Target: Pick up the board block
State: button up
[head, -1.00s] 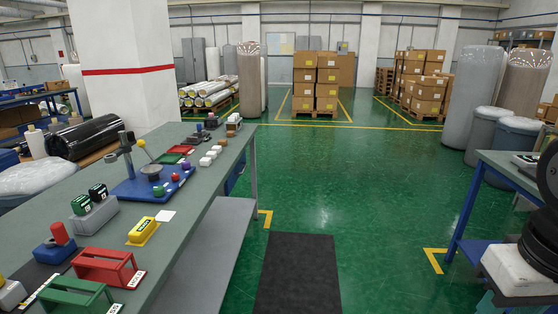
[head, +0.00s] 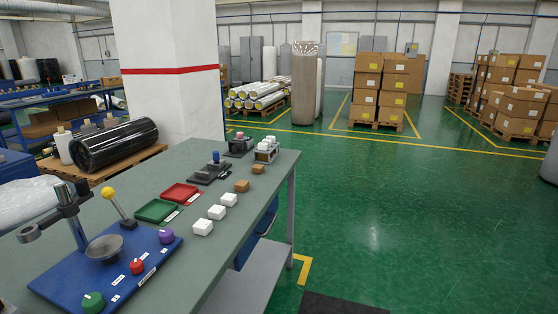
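Two small brown, cardboard-coloured blocks sit on the grey-green workbench (head: 240,240) near its right edge; these look like the board blocks. The nearer brown block (head: 242,186) is just beyond a row of white blocks. The farther brown block (head: 257,169) stands a little behind it. The three white blocks (head: 217,212) run in a line towards me. My gripper is not in view.
A blue panel (head: 150,262) with knobs, a yellow-topped lever and a metal stand fills the near left of the bench. Green (head: 156,210) and red (head: 180,193) trays lie left of the blocks. A small rack (head: 266,150) stands beyond. Green floor (head: 400,220) right is clear.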

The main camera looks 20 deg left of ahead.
aim_at(259, 169)
jog(key=i, duration=2.8)
jog(key=u, duration=1.25)
jog(key=i, duration=0.5)
jog(key=u, duration=0.05)
